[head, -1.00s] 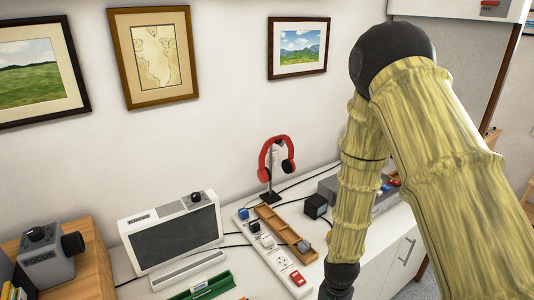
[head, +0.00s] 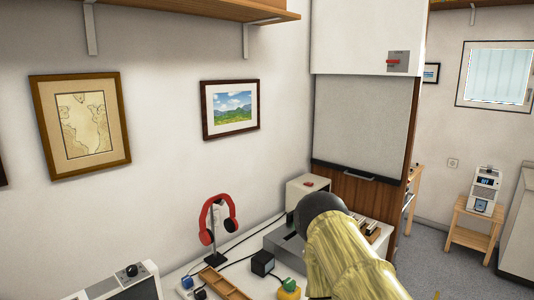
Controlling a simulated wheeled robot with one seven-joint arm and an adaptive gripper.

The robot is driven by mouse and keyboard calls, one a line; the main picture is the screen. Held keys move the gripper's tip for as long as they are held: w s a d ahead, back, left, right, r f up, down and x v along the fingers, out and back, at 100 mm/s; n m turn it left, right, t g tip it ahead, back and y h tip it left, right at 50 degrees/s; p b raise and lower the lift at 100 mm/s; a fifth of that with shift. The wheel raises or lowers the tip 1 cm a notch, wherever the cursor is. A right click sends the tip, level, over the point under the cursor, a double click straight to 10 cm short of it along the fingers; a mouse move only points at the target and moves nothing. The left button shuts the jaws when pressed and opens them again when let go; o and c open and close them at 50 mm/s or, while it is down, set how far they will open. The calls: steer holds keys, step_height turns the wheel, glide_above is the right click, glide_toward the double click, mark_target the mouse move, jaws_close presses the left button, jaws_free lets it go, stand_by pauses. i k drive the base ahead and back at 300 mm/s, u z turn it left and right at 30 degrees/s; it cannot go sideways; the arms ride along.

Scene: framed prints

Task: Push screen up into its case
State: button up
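The light grey screen (head: 364,120) hangs down below its white case (head: 362,38) in the right half of the head view. A dark bar with a handle (head: 345,172) runs along the screen's bottom edge. Brown wood (head: 345,190) shows below that bar. A small plate with a red part (head: 398,62) is on the case's front. My arm, with a bamboo-like surface and a black joint, stands low in front, below the screen and apart from it in the picture. My gripper is out of the frame.
A desk holds red headphones (head: 213,222) on a stand, a grey box (head: 285,243), a small black cube (head: 262,263) and a wooden tray (head: 226,285). A wooden shelf (head: 170,12) juts out at upper left. Open floor (head: 432,250) lies at right.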

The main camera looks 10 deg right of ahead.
mark_target(362, 121)
steer(key=k, duration=0.5)
steer(key=z, duration=2.55)
steer(key=i, duration=1.7)
steer(key=u, duration=2.9)
